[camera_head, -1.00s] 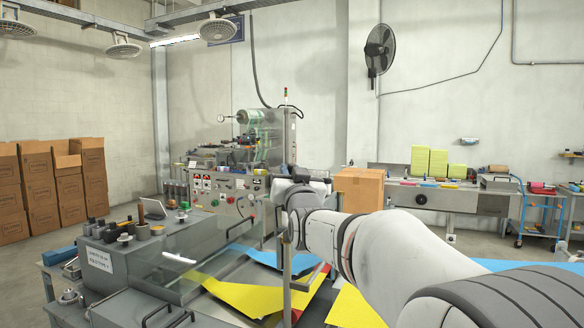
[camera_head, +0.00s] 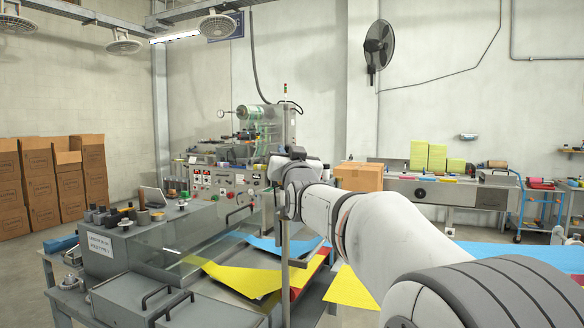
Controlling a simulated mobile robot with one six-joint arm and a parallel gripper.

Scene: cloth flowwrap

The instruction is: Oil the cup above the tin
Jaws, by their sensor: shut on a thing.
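My arm reaches in from the lower right, and its wrist ends near the middle of the picture, in front of the wrapping machine (camera_head: 228,184). My gripper's fingers are hidden behind the wrist, so neither they nor anything between them shows. I cannot pick out the oil cup or the tin for certain. Several small dark cylinders (camera_head: 143,217) and metal fittings stand on the grey housing (camera_head: 112,256) at the left. They are too small to identify. Several bottle-like items (camera_head: 176,186) stand behind it.
Yellow sheet (camera_head: 232,279) and blue sheet (camera_head: 284,246) lie below my wrist by a thin upright post (camera_head: 285,270). A cardboard box (camera_head: 358,177) stands behind my arm. A blue trolley (camera_head: 535,208) is at the right. Stacked cartons (camera_head: 62,185) stand at the left wall.

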